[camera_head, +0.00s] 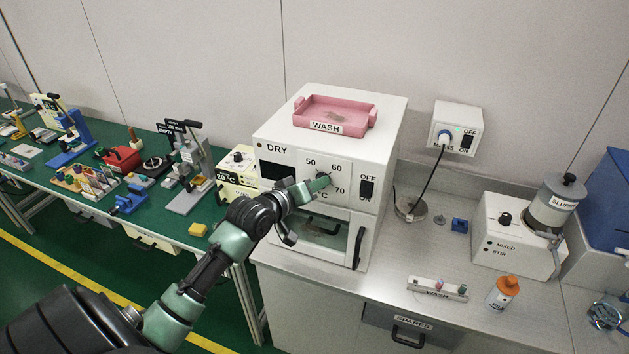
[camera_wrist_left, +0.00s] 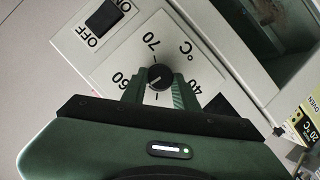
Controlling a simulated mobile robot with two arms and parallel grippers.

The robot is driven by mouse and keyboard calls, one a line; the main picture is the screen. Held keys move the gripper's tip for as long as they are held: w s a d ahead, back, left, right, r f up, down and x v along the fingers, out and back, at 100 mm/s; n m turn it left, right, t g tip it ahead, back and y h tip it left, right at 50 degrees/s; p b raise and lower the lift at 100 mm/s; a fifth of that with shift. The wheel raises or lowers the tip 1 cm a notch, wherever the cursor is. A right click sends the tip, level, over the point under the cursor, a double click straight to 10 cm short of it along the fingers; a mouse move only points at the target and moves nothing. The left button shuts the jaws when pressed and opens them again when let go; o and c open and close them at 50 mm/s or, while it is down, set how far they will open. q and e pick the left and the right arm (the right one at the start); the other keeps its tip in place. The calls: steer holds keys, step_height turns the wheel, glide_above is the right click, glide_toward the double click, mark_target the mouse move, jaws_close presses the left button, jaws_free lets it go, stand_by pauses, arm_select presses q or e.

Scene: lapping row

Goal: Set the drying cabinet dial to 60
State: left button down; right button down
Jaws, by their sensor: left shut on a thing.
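The drying cabinet (camera_head: 385,150) is a white box marked DRY on the bench, with 50, 60 and 70 printed around its dial. My left gripper (camera_head: 318,184) is shut on the dial at the cabinet's front. In the left wrist view the black round dial (camera_wrist_left: 159,77) sits between the green fingers. A pale mark on it points to the lower left, on the side of the 60; the exact setting is hard to tell. The 50 is hidden there by my gripper. An OFF/ON rocker switch (camera_head: 367,189) is right of the dial. My right gripper is out of view.
A pink WASH tray (camera_head: 365,117) rests on the cabinet. The cabinet's dark door handle (camera_head: 358,248) is below the dial.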

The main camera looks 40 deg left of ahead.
arm_select(q)
steer(key=m+y, duration=0.1)
steer(key=m, duration=0.1)
steer(key=m+g+y, duration=0.1)
steer(key=shift+d+m, duration=0.3)
steer(key=shift+m, duration=0.1)
steer(key=shift+y, duration=0.3)
steer(key=c, duration=1.1)
jaws_free()
steer(key=b+v, duration=0.2)
steer(key=v, duration=0.5)
steer(key=shift+s+r, duration=0.25)
steer(key=shift+s, duration=0.1)
